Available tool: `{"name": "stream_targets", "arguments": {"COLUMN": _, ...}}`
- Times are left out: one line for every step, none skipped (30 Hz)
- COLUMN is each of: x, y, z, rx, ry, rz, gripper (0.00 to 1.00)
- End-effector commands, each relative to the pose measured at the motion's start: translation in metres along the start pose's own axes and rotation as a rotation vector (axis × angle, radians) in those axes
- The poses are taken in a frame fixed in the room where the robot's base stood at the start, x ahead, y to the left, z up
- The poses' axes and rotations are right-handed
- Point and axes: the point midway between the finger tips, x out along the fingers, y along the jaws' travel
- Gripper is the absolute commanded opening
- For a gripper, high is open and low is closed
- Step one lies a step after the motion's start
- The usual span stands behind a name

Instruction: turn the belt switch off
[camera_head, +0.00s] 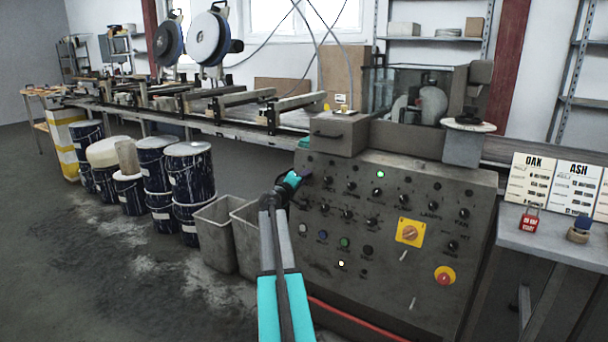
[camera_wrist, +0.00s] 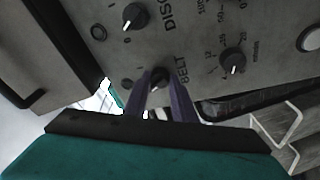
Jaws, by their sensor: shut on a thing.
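The belt switch (camera_wrist: 158,77) is a small dark knob beside the word BELT on the grey control panel (camera_head: 385,240). In the wrist view my gripper (camera_wrist: 161,82) has its two fingers shut on this knob, one on each side. In the head view my gripper (camera_head: 305,176) reaches the upper left of the panel, and the knob is hidden there.
A dark knob (camera_wrist: 135,16) by the DISC lettering and another knob (camera_wrist: 232,62) sit close by. The panel has a lit green lamp (camera_head: 380,174), a yellow rotary switch (camera_head: 409,232) and a red stop button (camera_head: 444,276). Grey bins (camera_head: 215,236) stand left of the panel.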

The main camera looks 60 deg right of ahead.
Motion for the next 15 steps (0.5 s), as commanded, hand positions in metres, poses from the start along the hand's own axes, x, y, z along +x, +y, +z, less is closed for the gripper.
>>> {"name": "stream_targets", "arguments": {"x": -0.0016, "y": 0.0013, "z": 0.0008, "rx": -0.024, "ry": -0.003, "rz": -0.006, "gripper": 0.02}}
{"name": "stream_targets", "arguments": {"x": -0.0016, "y": 0.0013, "z": 0.0009, "rx": -0.037, "ry": -0.002, "rz": -0.008, "gripper": 0.02}}
{"name": "stream_targets", "arguments": {"x": -0.0015, "y": 0.0011, "z": 0.0011, "rx": -0.054, "ry": -0.001, "rz": -0.011, "gripper": 0.02}}
{"name": "stream_targets", "arguments": {"x": -0.0015, "y": 0.0009, "z": 0.0012, "rx": -0.064, "ry": -0.001, "rz": -0.013, "gripper": 0.02}}
{"name": "stream_targets", "arguments": {"x": -0.0014, "y": 0.0007, "z": 0.0013, "rx": -0.073, "ry": 0.000, "rz": -0.014, "gripper": 0.02}}
{"name": "stream_targets", "arguments": {"x": -0.0014, "y": 0.0005, "z": 0.0015, "rx": -0.085, "ry": 0.001, "rz": -0.016, "gripper": 0.02}}
{"name": "stream_targets", "arguments": {"x": -0.0013, "y": 0.0002, "z": 0.0016, "rx": -0.091, "ry": 0.001, "rz": -0.018, "gripper": 0.01}}
{"name": "stream_targets", "arguments": {"x": -0.0013, "y": 0.0000, "z": 0.0016, "rx": -0.097, "ry": 0.001, "rz": -0.019, "gripper": 0.01}}
{"name": "stream_targets", "arguments": {"x": -0.0012, "y": -0.0003, "z": 0.0018, "rx": -0.103, "ry": 0.002, "rz": -0.020, "gripper": 0.02}}
{"name": "stream_targets", "arguments": {"x": -0.0012, "y": -0.0005, "z": 0.0018, "rx": -0.107, "ry": 0.002, "rz": -0.020, "gripper": 0.01}}
{"name": "stream_targets", "arguments": {"x": -0.0012, "y": -0.0006, "z": 0.0019, "rx": -0.110, "ry": 0.002, "rz": -0.021, "gripper": 0.01}}
{"name": "stream_targets", "arguments": {"x": -0.0011, "y": -0.0008, "z": 0.0020, "rx": -0.113, "ry": 0.003, "rz": -0.021, "gripper": 0.02}}
{"name": "stream_targets", "arguments": {"x": -0.0011, "y": -0.0010, "z": 0.0020, "rx": -0.114, "ry": 0.003, "rz": -0.022, "gripper": 0.02}}
{"name": "stream_targets", "arguments": {"x": -0.0011, "y": -0.0011, "z": 0.0021, "rx": -0.115, "ry": 0.003, "rz": -0.022, "gripper": 0.02}}
{"name": "stream_targets", "arguments": {"x": -0.0011, "y": -0.0012, "z": 0.0021, "rx": -0.115, "ry": 0.003, "rz": -0.022, "gripper": 0.02}}
